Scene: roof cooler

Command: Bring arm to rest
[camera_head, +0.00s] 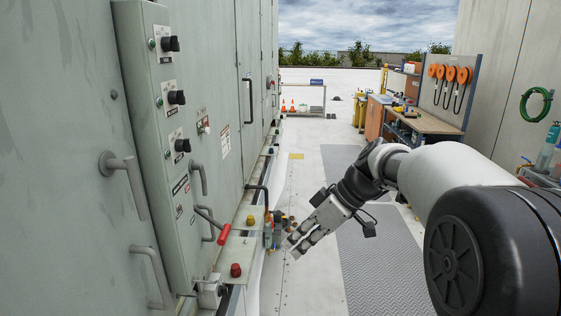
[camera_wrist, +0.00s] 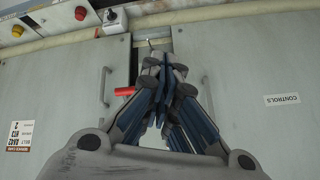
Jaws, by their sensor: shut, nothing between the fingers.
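My gripper (camera_head: 293,245) hangs at the end of my arm, low and right of the large grey-green cabinet (camera_head: 60,130) in the head view. Its fingers are together and hold nothing. In the wrist view my gripper (camera_wrist: 163,65) shows its blue-lined fingers closed, in front of cabinet doors. A red-handled lever (camera_head: 223,234) is on the cabinet side, left of the gripper. Its red grip (camera_wrist: 124,91) also shows in the wrist view, just left of the fingers. Whether the fingers touch anything cannot be told.
A control panel (camera_head: 165,150) with black knobs sticks out from the cabinet. A red button (camera_head: 236,270) and a yellow button (camera_head: 250,220) sit on the ledge. A workbench (camera_head: 425,122) stands at the back right. Grey mats (camera_head: 375,265) lie on the open floor.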

